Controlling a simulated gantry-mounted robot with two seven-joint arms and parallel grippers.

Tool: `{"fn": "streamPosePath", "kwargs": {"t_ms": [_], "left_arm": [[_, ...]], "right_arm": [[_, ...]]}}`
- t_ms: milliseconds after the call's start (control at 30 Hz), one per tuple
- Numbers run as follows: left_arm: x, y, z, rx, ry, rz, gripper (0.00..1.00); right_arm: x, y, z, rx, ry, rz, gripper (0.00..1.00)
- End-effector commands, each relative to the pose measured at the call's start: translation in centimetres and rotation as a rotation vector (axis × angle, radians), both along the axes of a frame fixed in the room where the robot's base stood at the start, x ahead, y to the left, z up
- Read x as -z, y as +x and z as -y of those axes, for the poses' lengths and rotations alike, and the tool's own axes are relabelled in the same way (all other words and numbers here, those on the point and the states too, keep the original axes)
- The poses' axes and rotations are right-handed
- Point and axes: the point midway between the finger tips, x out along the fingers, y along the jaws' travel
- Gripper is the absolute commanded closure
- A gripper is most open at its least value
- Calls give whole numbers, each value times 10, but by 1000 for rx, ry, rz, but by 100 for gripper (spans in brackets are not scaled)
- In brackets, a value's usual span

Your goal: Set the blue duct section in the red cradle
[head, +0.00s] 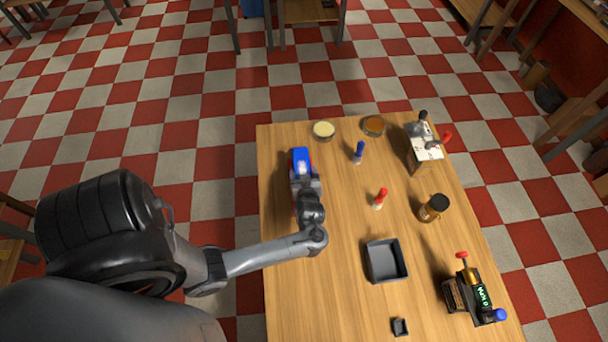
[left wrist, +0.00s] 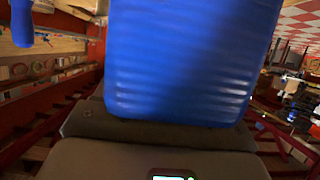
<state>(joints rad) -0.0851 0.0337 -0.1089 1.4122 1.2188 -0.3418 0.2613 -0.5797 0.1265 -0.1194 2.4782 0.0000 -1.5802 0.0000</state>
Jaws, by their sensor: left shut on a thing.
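My left gripper (head: 302,178) is shut on the blue duct section (head: 301,158) near the table's far left edge. In the left wrist view the blue duct section (left wrist: 180,60) is large and ribbed, fills the upper middle and hides most of what lies beyond. Its lower end sits against the dark gripper. A little red shows beside the blue part in the head view, but I cannot tell whether it is the red cradle. I cannot tell whether the duct section touches anything below it. My right gripper is not in view.
A cream dish (head: 323,129), a brown dish (head: 374,125) and a blue-topped bottle (head: 358,152) stand right of the gripper. A red-topped bottle (head: 380,199), brown jar (head: 434,207), grey tray (head: 386,260) and two devices (head: 425,147) (head: 474,293) stand farther right. The front-left wood is clear.

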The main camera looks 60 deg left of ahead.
Motion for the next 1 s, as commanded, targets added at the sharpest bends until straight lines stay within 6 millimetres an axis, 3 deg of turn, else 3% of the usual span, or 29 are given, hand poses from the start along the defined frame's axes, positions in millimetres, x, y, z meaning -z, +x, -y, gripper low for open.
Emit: {"fn": "streamPosePath", "kwargs": {"t_ms": [100, 133, 267, 667, 1000], "left_arm": [[-1, 0, 0, 0, 1, 0, 85], [-1, 0, 0, 0, 0, 0, 28], [-1, 0, 0, 0, 0, 0, 8], [-2, -1, 4, 1, -1, 0, 6], [-19, -17, 47, 1, -5, 1, 6]], "right_arm": [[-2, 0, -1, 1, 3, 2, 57], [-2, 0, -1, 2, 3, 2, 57], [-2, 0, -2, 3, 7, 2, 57], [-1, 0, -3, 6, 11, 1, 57], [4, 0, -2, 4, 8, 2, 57]]}}
